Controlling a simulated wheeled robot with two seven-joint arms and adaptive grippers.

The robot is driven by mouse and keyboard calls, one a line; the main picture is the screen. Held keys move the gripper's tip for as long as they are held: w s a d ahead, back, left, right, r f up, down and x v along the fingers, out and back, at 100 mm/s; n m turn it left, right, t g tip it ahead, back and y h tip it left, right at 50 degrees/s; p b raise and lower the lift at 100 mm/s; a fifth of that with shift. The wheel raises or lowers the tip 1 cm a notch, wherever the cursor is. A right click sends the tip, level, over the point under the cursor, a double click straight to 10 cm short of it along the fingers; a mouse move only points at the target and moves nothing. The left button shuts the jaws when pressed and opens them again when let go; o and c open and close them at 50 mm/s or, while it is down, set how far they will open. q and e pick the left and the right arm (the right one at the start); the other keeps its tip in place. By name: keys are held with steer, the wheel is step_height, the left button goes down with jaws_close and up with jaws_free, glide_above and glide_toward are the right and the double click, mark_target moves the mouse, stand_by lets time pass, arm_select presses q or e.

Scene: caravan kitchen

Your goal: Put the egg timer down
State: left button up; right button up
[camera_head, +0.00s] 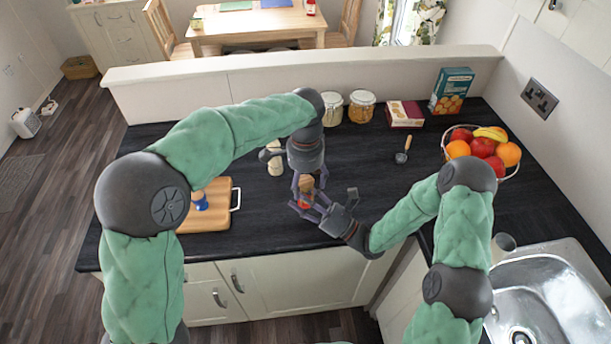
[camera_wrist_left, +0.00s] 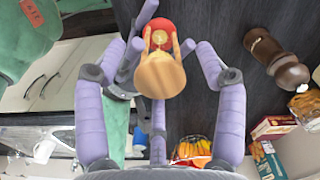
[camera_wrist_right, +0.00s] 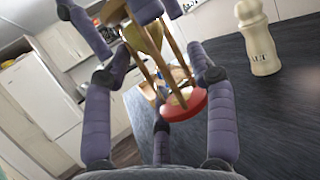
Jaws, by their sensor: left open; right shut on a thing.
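The egg timer, an hourglass in a wooden frame with a red end, is at the front middle of the counter in the head view (camera_head: 306,183). Its wooden end faces the camera in the left wrist view (camera_wrist_left: 160,77). The glass and red end show in the right wrist view (camera_wrist_right: 184,105). My right gripper (camera_head: 320,207) reaches in from the right and is shut on it. My left gripper (camera_head: 305,195) points down above it, with open fingers spread around it. I cannot tell whether the red end touches the counter.
A chopping board (camera_head: 222,215) with a blue item (camera_head: 200,201) lies left. A cream mill (camera_head: 275,164) and a brown mill (camera_wrist_left: 285,72) stand behind my left gripper. Jars, boxes and a fruit bowl (camera_head: 520,166) line the back and right. The sink (camera_head: 540,290) is front right. Dark counter right of centre is mostly clear.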

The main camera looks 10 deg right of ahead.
arm_select(q)
steer(key=c, duration=1.1)
steer(key=o, duration=1.1)
steer(key=shift+r, duration=0.1)
